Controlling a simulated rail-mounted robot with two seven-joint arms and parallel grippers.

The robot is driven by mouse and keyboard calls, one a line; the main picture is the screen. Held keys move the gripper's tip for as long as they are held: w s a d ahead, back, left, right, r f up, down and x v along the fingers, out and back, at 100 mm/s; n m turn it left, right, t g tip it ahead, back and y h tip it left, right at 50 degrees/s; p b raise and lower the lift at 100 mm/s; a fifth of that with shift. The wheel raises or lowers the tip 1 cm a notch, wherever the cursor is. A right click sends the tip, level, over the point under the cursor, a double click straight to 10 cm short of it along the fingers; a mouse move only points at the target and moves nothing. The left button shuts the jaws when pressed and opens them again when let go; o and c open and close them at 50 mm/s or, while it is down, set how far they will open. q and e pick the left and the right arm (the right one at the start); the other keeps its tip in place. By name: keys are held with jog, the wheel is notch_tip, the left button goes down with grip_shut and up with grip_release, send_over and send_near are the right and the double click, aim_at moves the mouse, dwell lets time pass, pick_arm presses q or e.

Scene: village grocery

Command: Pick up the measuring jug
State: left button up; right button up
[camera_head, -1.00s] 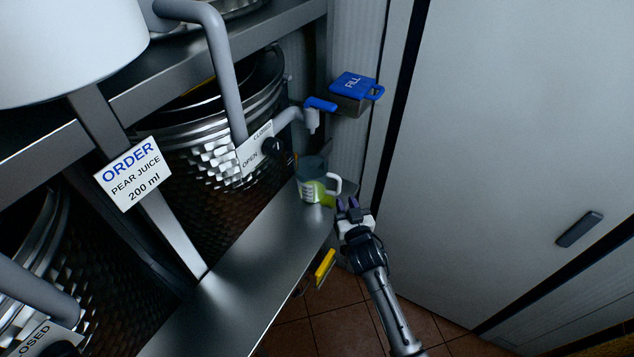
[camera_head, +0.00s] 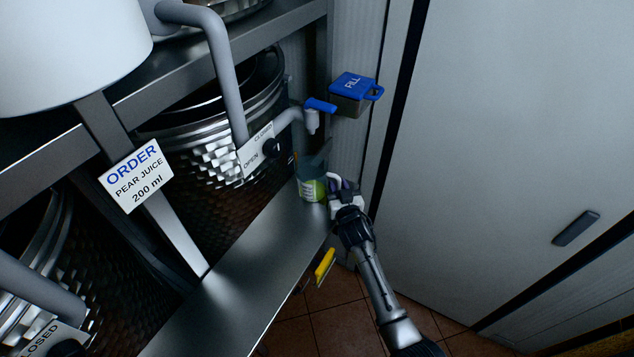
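The measuring jug (camera_head: 312,188) is a clear, dark-tinted vessel with a yellow-green label or content low on its side. It stands upright at the far end of the metal shelf, below a tap with a blue lever. Its pale handle (camera_head: 334,177) points right. My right gripper (camera_head: 344,186), with dark purple-tipped fingers, is at the handle. The fingers overlap the handle in this view, and I cannot tell whether they are closed on it. My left gripper is not in view.
The tap with the blue lever (camera_head: 320,104) hangs above the jug. A blue-lidded box marked FILL (camera_head: 353,87) is on the wall. Steel drums (camera_head: 215,150) stand left of the metal shelf (camera_head: 262,257). A yellow object (camera_head: 325,265) is at the shelf edge. An order sign reads pear juice 200 ml (camera_head: 137,177).

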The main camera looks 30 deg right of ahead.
grip_shut()
dwell(0.5)
